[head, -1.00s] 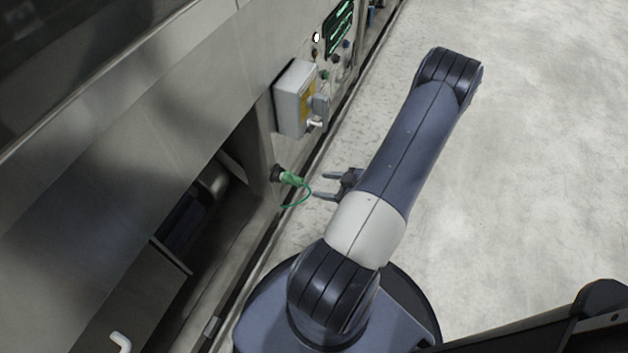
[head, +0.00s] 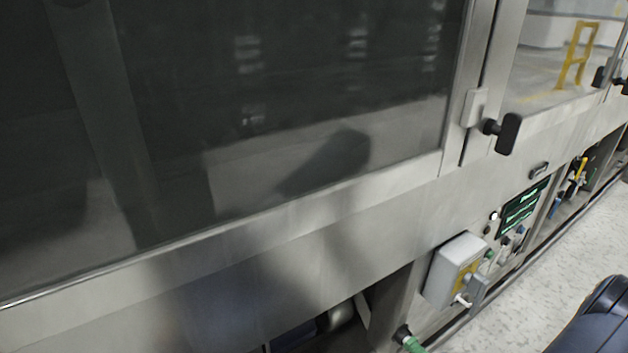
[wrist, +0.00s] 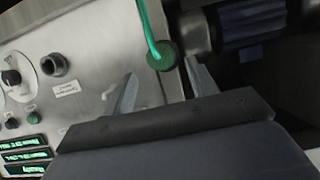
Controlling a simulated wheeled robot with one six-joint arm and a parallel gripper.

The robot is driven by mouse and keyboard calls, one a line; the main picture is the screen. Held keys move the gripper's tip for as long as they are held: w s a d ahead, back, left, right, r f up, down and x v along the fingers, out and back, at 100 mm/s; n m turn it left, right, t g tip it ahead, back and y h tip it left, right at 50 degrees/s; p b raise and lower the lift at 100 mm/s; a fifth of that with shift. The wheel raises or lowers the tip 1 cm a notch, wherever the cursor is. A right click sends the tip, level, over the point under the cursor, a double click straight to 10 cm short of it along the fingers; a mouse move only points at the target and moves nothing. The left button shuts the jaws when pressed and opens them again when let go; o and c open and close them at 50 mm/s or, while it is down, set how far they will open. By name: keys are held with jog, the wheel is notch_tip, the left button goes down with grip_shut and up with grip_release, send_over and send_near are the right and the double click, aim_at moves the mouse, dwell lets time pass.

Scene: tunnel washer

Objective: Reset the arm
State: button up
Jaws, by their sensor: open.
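My gripper (wrist: 160,69) shows in the wrist view with its two fingers apart and nothing held between them. A green plug (wrist: 162,55) with a green cable shows beyond the fingertips, between them in the picture; the gap to it is hard to judge. In the head view, the green plug (head: 412,344) shows at the bottom edge, partly cut off. My gripper is outside the head view; only a dark link of my arm (head: 598,318) shows at the lower right.
The washer's steel front (head: 300,245) and big window (head: 290,110) fill the head view. A grey switch box (head: 455,268) and a display panel (head: 523,207) stick to its lower front. A black door handle (head: 502,132) juts out. Pale floor (head: 535,290) is free at right.

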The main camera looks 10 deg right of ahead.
jog(key=b+x, duration=0.1)
jog(key=x, duration=0.4)
jog(key=shift+w+a+f, duration=0.1)
jog(key=shift+w+f, duration=0.15)
jog(key=shift+w, duration=0.05)
jog(key=shift+s, duration=0.2)
jog(key=r+p+v, duration=0.1)
jog(key=p+v, duration=0.2)
jog(key=v, duration=0.8)
jog(key=b+x, duration=0.1)
jog(key=x, duration=0.3)
jog(key=b+x, duration=0.1)
jog(key=x, duration=0.2)
jog(key=b+x, duration=0.1)
jog(key=x, duration=0.3)
jog(key=shift+w+f, duration=0.15)
jog(key=shift+f, duration=0.35)
jog(key=s+d, duration=0.3)
jog(key=s, duration=0.5)
jog(key=shift+d+p, duration=0.2)
jog(key=shift+p, duration=0.1)
jog(key=shift+r, duration=0.1)
